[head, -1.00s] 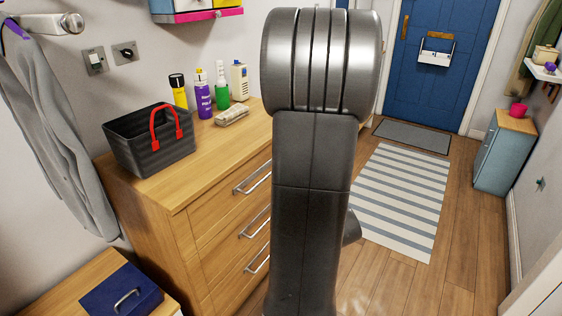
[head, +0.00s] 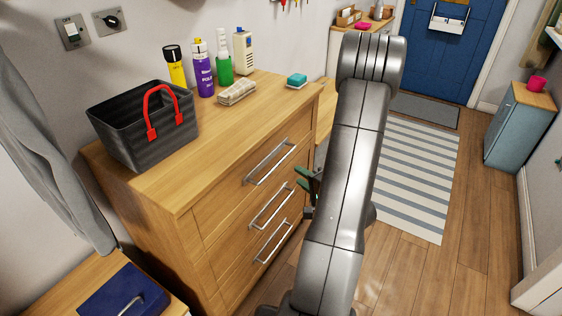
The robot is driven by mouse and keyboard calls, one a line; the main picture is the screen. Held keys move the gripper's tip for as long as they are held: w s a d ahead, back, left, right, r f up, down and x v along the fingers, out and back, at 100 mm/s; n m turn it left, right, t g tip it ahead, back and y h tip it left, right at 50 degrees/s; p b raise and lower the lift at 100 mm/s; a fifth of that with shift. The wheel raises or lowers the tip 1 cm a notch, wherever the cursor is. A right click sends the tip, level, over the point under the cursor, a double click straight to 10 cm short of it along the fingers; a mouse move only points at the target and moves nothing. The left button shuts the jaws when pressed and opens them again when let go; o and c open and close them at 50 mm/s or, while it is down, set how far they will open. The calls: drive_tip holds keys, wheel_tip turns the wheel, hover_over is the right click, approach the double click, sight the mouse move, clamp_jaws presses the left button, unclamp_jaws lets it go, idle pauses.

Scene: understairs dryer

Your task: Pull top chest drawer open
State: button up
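The wooden chest (head: 150,232) stands along the left wall with its drawers shut. Its top drawer (head: 232,200) has a long silver bar handle (head: 270,162). Two more drawers with like handles sit below it. My gripper (head: 302,178) shows only in part, to the left of my grey arm. Its two green-tipped fingers are spread apart with nothing seen between them. It is to the right of the drawer fronts, a little lower in the picture than the top handle, and seems clear of it. My arm hides the rest of the gripper.
A blue box (head: 124,295) lies at lower left. Floor with a striped rug (head: 415,185) is open to the right.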

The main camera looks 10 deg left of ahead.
sight(280, 161)
drive_tip(key=x, duration=1.2)
drive_tip(key=shift+f, duration=0.15)
clamp_jaws()
